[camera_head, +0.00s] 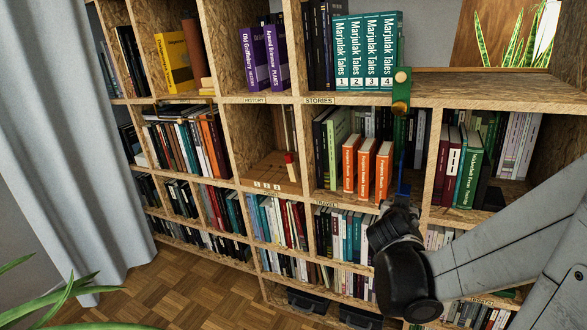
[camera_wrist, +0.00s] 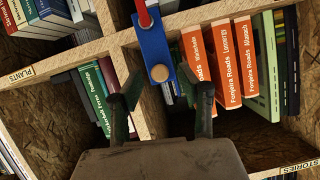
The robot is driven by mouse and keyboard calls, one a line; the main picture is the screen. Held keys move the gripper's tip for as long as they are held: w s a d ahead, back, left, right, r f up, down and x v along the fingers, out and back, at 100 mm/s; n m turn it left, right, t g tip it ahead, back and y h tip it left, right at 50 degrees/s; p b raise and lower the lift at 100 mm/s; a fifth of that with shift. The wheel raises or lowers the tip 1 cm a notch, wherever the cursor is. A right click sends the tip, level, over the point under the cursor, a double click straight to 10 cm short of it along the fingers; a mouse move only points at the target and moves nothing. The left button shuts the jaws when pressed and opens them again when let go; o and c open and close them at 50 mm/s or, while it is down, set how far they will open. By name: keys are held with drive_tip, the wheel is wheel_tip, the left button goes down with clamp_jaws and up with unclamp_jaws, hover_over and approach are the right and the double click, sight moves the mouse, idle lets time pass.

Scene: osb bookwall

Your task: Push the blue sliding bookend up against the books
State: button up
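The blue sliding bookend (camera_wrist: 153,45) is a flat blue bar with a round copper-coloured knob, at the top centre of the wrist view. In the head view a thin blue part (camera_head: 403,187) shows just above my gripper (camera_head: 396,205). Orange "Fonjeira Roads" books (camera_wrist: 218,60) stand on its right in the wrist view; in the head view the orange books (camera_head: 367,172) are on its left. A small gap seems to separate them. My gripper (camera_wrist: 160,82) has its fingers apart, one on each side of the knob. Contact cannot be told.
A shelf divider (camera_wrist: 115,40) stands close by, on the side away from the orange books. A green bookend with a brass knob (camera_head: 400,100) hangs at the shelf above. A grey curtain (camera_head: 75,130) hangs at far left.

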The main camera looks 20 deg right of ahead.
drive_tip(key=shift+w+d+f, duration=0.1)
drive_tip(key=shift+w+d, duration=0.1)
drive_tip(key=shift+d, duration=0.05)
drive_tip(key=shift+c, duration=0.5)
clamp_jaws()
